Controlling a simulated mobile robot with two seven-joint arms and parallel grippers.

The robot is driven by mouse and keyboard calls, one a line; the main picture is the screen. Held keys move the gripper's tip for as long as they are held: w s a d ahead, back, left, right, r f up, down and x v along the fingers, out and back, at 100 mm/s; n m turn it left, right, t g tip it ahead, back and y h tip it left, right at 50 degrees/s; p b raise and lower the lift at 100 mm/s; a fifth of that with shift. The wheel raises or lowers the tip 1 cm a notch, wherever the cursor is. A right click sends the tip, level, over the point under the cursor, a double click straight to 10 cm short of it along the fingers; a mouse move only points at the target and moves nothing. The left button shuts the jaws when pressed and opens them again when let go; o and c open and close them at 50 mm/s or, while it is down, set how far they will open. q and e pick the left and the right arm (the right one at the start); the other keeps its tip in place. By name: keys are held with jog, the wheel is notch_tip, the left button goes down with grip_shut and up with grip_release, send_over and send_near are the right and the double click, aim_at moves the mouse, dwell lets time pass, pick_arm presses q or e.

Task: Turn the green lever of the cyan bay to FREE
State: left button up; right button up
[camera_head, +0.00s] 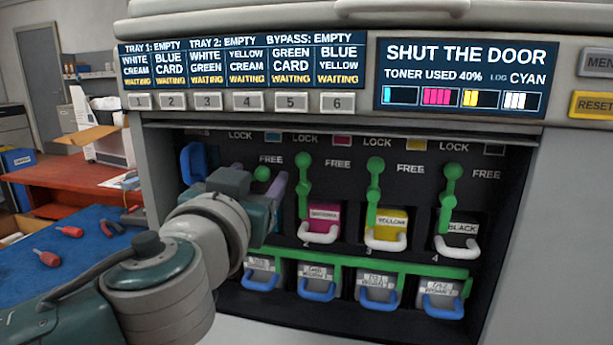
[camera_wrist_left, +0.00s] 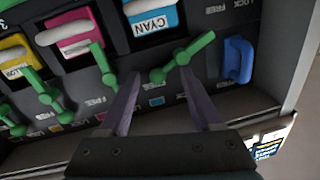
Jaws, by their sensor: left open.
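The cyan bay's green lever (camera_wrist_left: 183,58) lies slanted in the left wrist view, at a different angle from the neighbouring levers. In the head view only its round green end (camera_head: 262,173) shows beside my gripper. The cyan cartridge (camera_wrist_left: 152,22) sits in its bay in the wrist view; my arm hides it in the head view. My left gripper (camera_wrist_left: 159,74) is open, with its two purple fingers apart and the lever's near end between or just beyond their tips. I cannot tell whether they touch it. It also shows in the head view (camera_head: 262,182). My right gripper is not in view.
Green levers stand upright at the magenta (camera_head: 304,187), yellow (camera_head: 374,193) and black (camera_head: 449,199) bays, close on the right. A blue handle (camera_head: 193,163) is at the left. A green bar (camera_head: 370,262) runs below. The screen (camera_head: 462,77) reads SHUT THE DOOR.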

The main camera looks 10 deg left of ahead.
pick_arm(q)
grip_shut()
dwell(0.5)
jog(key=shift+f, duration=0.15)
